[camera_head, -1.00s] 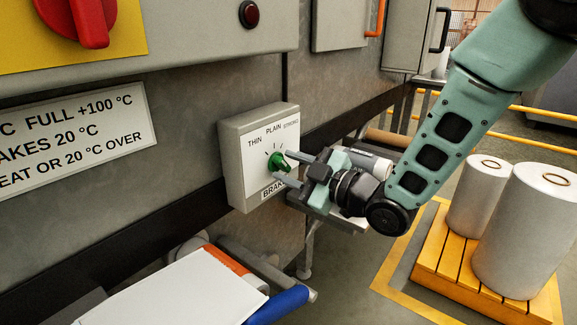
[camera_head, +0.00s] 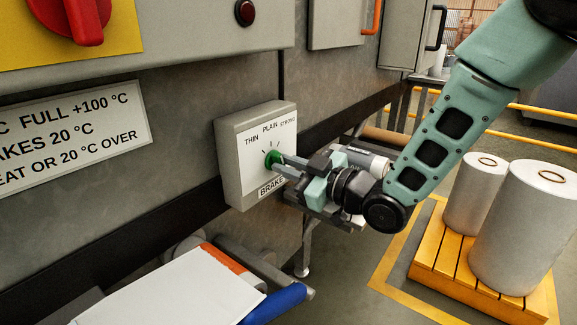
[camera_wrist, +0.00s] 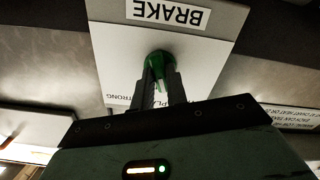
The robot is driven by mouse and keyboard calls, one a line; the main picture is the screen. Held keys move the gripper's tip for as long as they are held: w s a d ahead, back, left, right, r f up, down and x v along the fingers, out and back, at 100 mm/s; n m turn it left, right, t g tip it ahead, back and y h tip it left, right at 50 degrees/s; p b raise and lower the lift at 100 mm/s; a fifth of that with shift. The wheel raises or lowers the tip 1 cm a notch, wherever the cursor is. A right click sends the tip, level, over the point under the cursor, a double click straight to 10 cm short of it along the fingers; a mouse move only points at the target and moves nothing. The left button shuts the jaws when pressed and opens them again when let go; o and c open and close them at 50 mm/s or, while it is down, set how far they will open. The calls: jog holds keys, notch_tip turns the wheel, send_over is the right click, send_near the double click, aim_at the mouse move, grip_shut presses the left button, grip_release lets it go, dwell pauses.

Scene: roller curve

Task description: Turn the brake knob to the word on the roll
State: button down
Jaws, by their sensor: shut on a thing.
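The brake box (camera_head: 230,160) is a grey plate on the machine wall, labelled THIN, PLAIN and STRONG over a dial, with BRAKE below. Its green knob (camera_head: 270,157) is at the dial's middle, and where it points is hidden. My gripper (camera_head: 282,162) is shut on the knob. The wrist view shows the green knob (camera_wrist: 155,56) between my fingers (camera_wrist: 160,82), with the labels upside down and partly covered. A whitish roll (camera_head: 374,163) lies behind my gripper; it bears dark marks that are partly hidden, and I cannot read a whole word.
A red rotary switch (camera_head: 85,20) on yellow and a temperature sign (camera_head: 75,145) are at left. A white sheet (camera_head: 170,290) and a blue roller end (camera_head: 275,302) are below the box. White rolls (camera_head: 520,230) stand on a yellow pallet (camera_head: 455,270) at right.

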jog(key=m+p, duration=0.4)
jog(key=m, duration=0.8)
dwell(0.5)
jog(key=c, duration=1.4)
grip_release()
jog(key=shift+s+d, duration=0.1)
